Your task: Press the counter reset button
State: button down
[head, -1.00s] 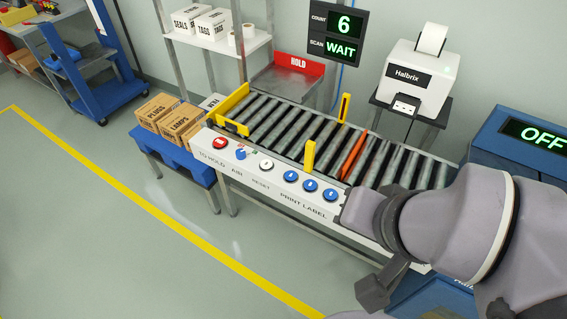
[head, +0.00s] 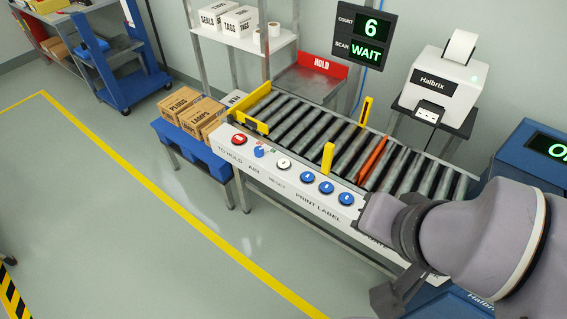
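The white reset button (head: 284,163) sits on the white control panel (head: 268,176) along the conveyor's front edge, above the printed word RESET. A blue AIR knob (head: 259,151) is on its left, and blue print-label buttons (head: 308,177) are on its right. A red button (head: 239,139) is at the panel's left end. The count display (head: 359,26) reads 6, with WAIT below it. My arm comes in from the right, its nearest part over the panel's right end, clear of the reset button. A dark part of it hangs lower; I cannot make out fingers.
A roller conveyor (head: 300,122) with yellow posts and an orange bar runs behind the panel. A blue stand (head: 200,151) with cartons is at its left end. A label printer (head: 445,78) stands behind. Open floor (head: 150,240) with a yellow line lies front left.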

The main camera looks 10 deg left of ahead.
aim_at(284, 163)
jog(key=i+j+u, duration=0.2)
jog(key=j, duration=0.3)
jog(key=i+j+u, duration=0.25)
jog(key=j, duration=0.2)
jog(key=i+j+u, duration=0.2)
jog(key=i+j, duration=0.15)
jog(key=j, duration=0.1)
